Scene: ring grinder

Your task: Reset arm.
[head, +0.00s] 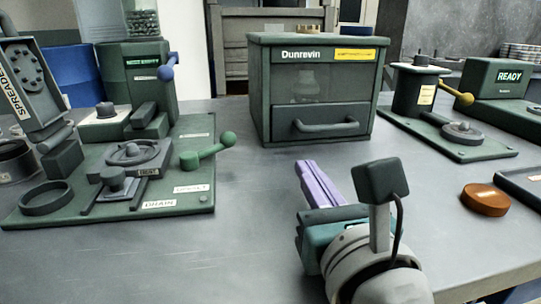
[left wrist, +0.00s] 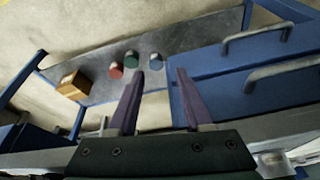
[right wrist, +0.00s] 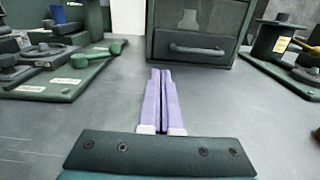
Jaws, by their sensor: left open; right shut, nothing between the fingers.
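My right gripper (head: 307,166) is over the middle of the grey table in the head view, in front of the Dunrevin cabinet. Its purple fingers lie together with nothing between them, as the right wrist view (right wrist: 160,72) also shows. My left gripper (left wrist: 158,74) shows only in the left wrist view, with its fingers apart and empty. Below it is a low grey surface (left wrist: 190,35) with a cardboard box (left wrist: 73,86) and small red, green and blue-grey pieces. The left arm is out of the head view.
The green Dunrevin cabinet (head: 315,88) stands at the back. A green machine with a ball-ended lever (head: 209,151) is at left. Another machine (head: 420,90) and an orange-brown disc (head: 485,200) are at right. Blue drawers (left wrist: 240,75) are beside my left gripper. The middle tabletop is clear.

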